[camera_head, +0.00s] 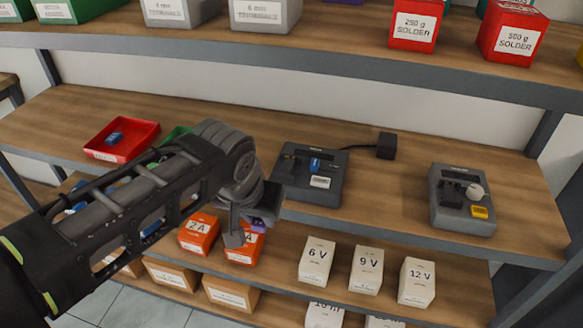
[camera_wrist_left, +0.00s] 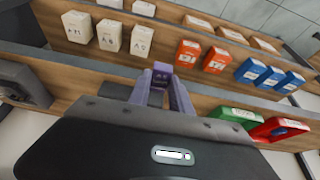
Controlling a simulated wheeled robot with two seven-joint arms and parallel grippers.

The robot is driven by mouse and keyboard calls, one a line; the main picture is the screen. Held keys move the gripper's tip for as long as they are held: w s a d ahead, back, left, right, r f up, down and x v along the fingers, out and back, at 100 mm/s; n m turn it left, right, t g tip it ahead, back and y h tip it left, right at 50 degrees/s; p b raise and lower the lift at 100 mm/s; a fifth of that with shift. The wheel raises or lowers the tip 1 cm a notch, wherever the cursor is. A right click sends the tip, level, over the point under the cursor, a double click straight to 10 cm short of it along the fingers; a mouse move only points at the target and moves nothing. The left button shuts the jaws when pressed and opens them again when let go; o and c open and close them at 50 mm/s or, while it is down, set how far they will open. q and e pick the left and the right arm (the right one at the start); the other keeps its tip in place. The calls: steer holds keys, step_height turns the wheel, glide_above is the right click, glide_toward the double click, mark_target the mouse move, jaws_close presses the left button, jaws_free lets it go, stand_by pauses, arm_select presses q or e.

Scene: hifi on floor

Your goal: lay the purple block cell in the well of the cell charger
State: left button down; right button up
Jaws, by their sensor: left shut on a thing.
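My left gripper (camera_head: 250,228) reaches in from the left, in front of the middle shelf's edge. It is shut on the purple block cell (camera_head: 266,217), which is partly hidden behind the gripper in the head view. In the left wrist view the cell (camera_wrist_left: 162,70) sits between the fingertips. A dark grey device, which looks like the cell charger (camera_head: 325,198), stands on the middle shelf up and right of the gripper. It has a blue piece (camera_head: 315,164) on top and a pale label. The cell is apart from it. My right gripper is not in view.
A black adapter (camera_head: 386,146) is corded to the charger. Another grey device (camera_head: 462,222) with a round knob stands right. A red tray (camera_head: 121,140) is at left. Orange boxes (camera_head: 198,234) and white boxes (camera_head: 317,262) fill the shelf below. The upper shelf (camera_head: 330,55) overhangs.

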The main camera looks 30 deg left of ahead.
arm_select(q)
steer(key=shift+a, duration=0.15)
steer(key=shift+d, duration=0.2)
steer(key=shift+w+a+r, duration=0.1)
steer(key=shift+w+a, duration=0.1)
steer(key=shift+w, duration=0.1)
steer(key=p, duration=0.4)
glide_toward(288, 164)
steer(key=f, duration=0.1)
steer(key=s+f, duration=0.1)
steer(key=f, duration=0.1)
steer(key=s+f, duration=0.1)
steer(key=f, duration=0.1)
steer(key=shift+s+d, duration=0.2)
steer(key=shift+d, duration=0.1)
steer(key=shift+w+a+b, duration=0.1)
steer(key=shift+w+b, duration=0.2)
steer(key=w+p, duration=0.1)
steer(key=w, duration=0.1)
steer(key=w+a+p, duration=0.1)
steer(key=w, duration=0.1)
steer(key=shift+w+a+r, duration=0.1)
steer(key=shift+w+a, duration=0.05)
steer(key=shift+a, duration=0.05)
steer(key=shift+f, duration=0.3)
